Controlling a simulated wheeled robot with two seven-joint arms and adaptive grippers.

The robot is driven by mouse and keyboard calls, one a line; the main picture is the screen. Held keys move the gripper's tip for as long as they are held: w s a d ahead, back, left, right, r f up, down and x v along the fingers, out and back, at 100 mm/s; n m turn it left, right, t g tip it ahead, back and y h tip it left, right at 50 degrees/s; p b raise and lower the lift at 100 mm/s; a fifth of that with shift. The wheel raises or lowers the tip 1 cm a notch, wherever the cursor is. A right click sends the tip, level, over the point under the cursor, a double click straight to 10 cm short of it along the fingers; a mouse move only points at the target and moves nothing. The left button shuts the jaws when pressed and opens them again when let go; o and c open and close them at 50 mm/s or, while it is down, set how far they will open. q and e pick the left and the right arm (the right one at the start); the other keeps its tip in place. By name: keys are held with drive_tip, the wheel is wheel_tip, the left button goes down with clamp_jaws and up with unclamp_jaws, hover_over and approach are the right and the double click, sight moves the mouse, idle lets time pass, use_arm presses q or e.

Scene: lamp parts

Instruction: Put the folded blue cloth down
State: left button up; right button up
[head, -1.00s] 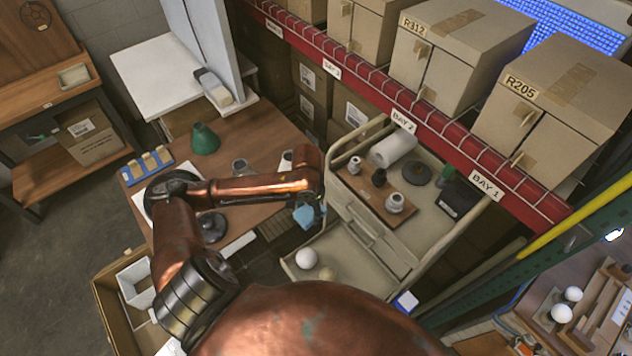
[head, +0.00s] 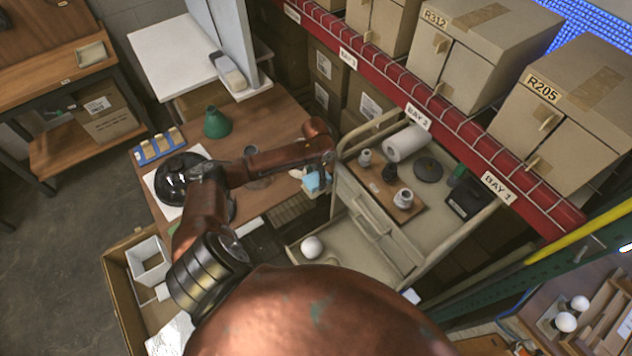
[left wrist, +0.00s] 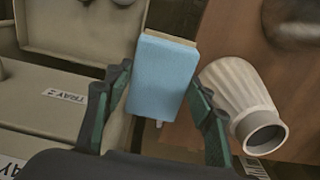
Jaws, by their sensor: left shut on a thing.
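The folded blue cloth (head: 312,181) is a small light-blue pad at the end of my left arm, near the right edge of the brown table. In the left wrist view the cloth (left wrist: 162,78) sits between both fingers, with a tan edge along its far end. My left gripper (left wrist: 160,88) is shut on it; in the head view the gripper (head: 319,184) is small and partly hidden. The cloth appears held above the gap between table and cart; its exact height I cannot tell. My right gripper is in neither view.
A pale ribbed socket-like part (left wrist: 240,100) lies just right of the cloth. The beige cart (head: 375,235) stands right of the table, its lower tray holding a white ball (head: 312,246). A green cone (head: 217,122) and a black dome (head: 182,178) are on the table.

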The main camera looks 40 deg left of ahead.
sight(316, 181)
use_arm(q)
drive_tip(key=shift+w+a+f, duration=0.15)
drive_tip(key=shift+w+f, duration=0.15)
drive_tip(key=shift+f, duration=0.1)
drive_tip(key=shift+w+a+f, duration=0.1)
drive_tip(key=shift+f, duration=1.5)
drive_tip(key=shift+f, duration=0.1)
drive_tip(key=o, duration=1.1)
wheel_tip(316, 181, up, 12)
drive_tip(key=shift+r, duration=0.15)
